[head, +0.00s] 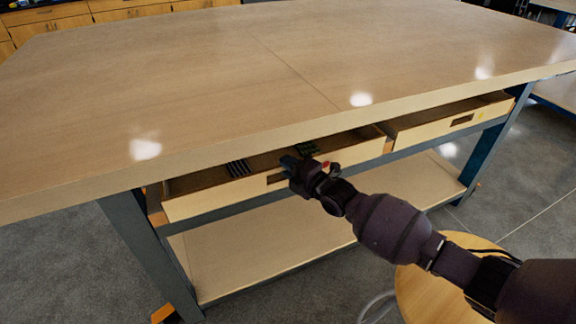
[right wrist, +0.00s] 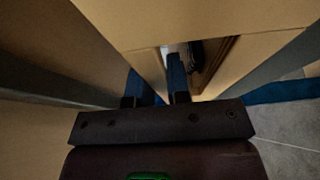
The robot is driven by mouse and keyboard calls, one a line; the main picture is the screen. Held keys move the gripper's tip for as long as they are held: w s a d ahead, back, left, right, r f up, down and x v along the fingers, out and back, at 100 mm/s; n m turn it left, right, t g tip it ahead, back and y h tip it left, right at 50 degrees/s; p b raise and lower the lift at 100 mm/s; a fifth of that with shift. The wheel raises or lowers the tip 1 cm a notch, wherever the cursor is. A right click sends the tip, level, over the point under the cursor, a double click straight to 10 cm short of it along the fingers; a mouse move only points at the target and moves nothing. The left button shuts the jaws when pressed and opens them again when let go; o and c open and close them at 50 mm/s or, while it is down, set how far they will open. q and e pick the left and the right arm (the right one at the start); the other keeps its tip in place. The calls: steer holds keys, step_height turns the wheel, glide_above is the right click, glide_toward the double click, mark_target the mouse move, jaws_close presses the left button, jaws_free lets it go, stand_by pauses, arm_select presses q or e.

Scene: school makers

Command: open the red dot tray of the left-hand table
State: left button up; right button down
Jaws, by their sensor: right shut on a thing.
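The left-hand tray (head: 215,200) is a pale wooden drawer under the table's edge. It stands pulled out some way, with its dark inside showing. A dark striped item (head: 238,168) and a green-and-dark item (head: 307,149) lie in it. My right gripper (head: 290,163) is at the tray's front panel, beside its dark handle slot (head: 277,178), and is shut on the panel there. In the right wrist view the two fingers (right wrist: 157,80) reach to the pale wood. My left gripper is not in view.
The table (head: 200,80) has a clear wooden top. A second tray (head: 450,121) with a yellow mark sits to the right, also partly out. A lower shelf (head: 270,245) is empty. A round stool (head: 430,295) stands below my right arm. A blue-grey leg (head: 150,250) stands at left.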

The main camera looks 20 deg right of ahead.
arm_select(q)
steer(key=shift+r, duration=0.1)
arm_select(e)
steer(key=shift+s, duration=0.1)
arm_select(q)
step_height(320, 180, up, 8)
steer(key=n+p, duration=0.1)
steer(key=p, duration=1.1)
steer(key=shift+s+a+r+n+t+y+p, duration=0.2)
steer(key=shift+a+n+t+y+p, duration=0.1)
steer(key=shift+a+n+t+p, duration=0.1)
arm_select(e)
steer(key=s+d, duration=0.1)
steer(key=s, duration=3.2)
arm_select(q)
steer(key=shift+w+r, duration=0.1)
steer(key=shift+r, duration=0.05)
arm_select(e)
steer(key=c, duration=1.1)
jaws_free()
